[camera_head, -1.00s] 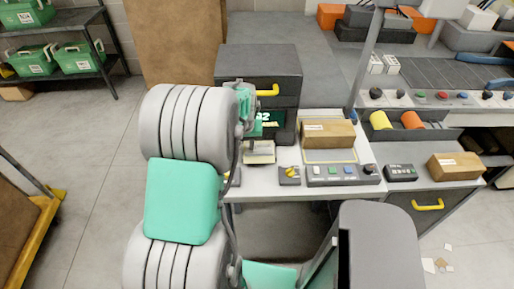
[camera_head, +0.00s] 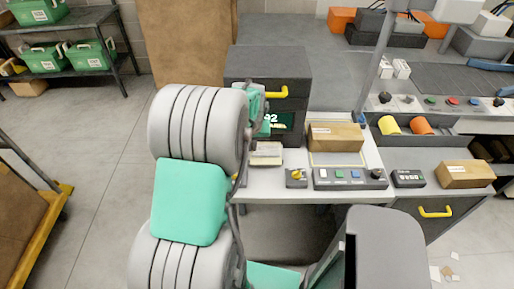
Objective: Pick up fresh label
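A dark label printer (camera_head: 296,66) with a yellow handle stands on the light workbench, with a green display partly showing on its front. A small pale tray or plate (camera_head: 267,148) sits below the display. A pale strip shows near the display, but I cannot tell whether it is the fresh label. My gripper (camera_head: 262,128) is at the printer's front left, close to the display, mostly hidden by my own arm. Its fingers are too small and covered to tell whether they are open or hold anything.
A cardboard box (camera_head: 335,135) stands right of the printer, behind a button panel (camera_head: 350,179) and a yellow-knobbed switch (camera_head: 297,178). Another box (camera_head: 465,174) lies farther right. Yellow and orange rolls (camera_head: 389,125) sit in a bin. Green crates (camera_head: 90,55) fill a shelf at left.

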